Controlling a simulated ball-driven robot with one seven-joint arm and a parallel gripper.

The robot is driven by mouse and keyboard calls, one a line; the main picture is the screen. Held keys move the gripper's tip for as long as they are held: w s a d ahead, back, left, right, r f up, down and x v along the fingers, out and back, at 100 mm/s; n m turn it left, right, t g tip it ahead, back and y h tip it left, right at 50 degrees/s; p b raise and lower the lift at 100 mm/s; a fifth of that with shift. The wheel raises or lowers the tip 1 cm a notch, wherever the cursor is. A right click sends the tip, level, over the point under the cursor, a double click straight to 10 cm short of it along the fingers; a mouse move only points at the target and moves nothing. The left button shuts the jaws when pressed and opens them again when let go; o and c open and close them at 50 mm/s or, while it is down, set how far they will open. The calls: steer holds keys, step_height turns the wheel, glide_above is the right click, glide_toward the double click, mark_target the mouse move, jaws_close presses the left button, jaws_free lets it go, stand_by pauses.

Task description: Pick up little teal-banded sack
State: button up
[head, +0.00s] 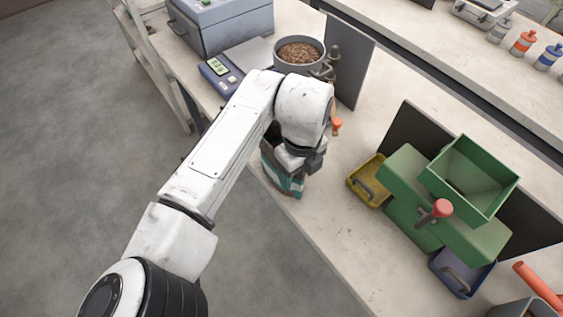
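The little teal-banded sack (290,187) stands near the front edge of the worktop, in the middle of the head view. It has a brown upper part and a teal band low down. My gripper (300,166) is right over the sack and covers much of its top and right side. The fingertips are hidden or too small to make out. I cannot tell whether they touch the sack or are open or shut.
A pot of brown pellets (299,51) and a scale (221,72) stand behind on the worktop (330,225). A dark upright panel (349,62) stands beside the pot. Right are a yellow tray (369,181), a green machine (420,185) and a blue bin (462,273).

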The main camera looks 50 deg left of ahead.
jaws_close()
stand_by(0.4)
stand_by(0.4)
